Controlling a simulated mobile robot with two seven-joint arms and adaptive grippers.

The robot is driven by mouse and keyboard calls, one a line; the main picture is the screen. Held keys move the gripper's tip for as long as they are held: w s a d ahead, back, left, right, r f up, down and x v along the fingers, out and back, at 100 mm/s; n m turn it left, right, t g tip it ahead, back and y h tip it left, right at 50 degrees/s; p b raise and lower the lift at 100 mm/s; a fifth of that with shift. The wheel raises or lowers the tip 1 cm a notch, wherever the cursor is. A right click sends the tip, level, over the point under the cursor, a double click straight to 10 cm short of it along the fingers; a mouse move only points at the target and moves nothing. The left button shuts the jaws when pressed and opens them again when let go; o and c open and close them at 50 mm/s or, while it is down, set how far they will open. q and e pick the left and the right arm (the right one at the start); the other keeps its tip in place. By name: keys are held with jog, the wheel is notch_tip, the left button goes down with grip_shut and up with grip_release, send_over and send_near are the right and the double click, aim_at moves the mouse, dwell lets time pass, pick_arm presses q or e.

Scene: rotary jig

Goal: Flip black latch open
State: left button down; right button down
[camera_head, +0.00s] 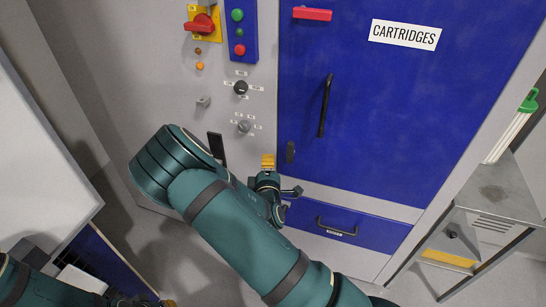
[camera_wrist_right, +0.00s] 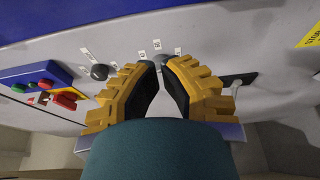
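A black flat latch-like piece (camera_head: 216,147) is on the grey panel, left of and below the grey knob. It seems to be the black piece at the right of the right wrist view (camera_wrist_right: 238,80). My right gripper (camera_head: 267,161), with yellow fingers, is between these two pieces in the head view. In the wrist view its fingers (camera_wrist_right: 161,66) have a narrow empty gap between them. My left gripper (camera_head: 145,301) is cut off at the bottom edge.
The grey knob (camera_head: 243,126) and black knob (camera_head: 240,88) are above my right gripper. A red switch (camera_head: 200,23) and a button box (camera_head: 238,30) are higher up. The blue door has a long black handle (camera_head: 325,106). A drawer (camera_head: 350,221) is below it. A metal stand (camera_head: 500,195) is at right.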

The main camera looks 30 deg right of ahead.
aim_at(289, 142)
jog(key=x, duration=0.9)
jog(key=shift+d, duration=0.15)
jog(key=s+d, duration=0.2)
jog(key=shift+s, duration=0.35)
jog(key=shift+s+d, duration=0.15)
jog(key=shift+s, duration=0.15)
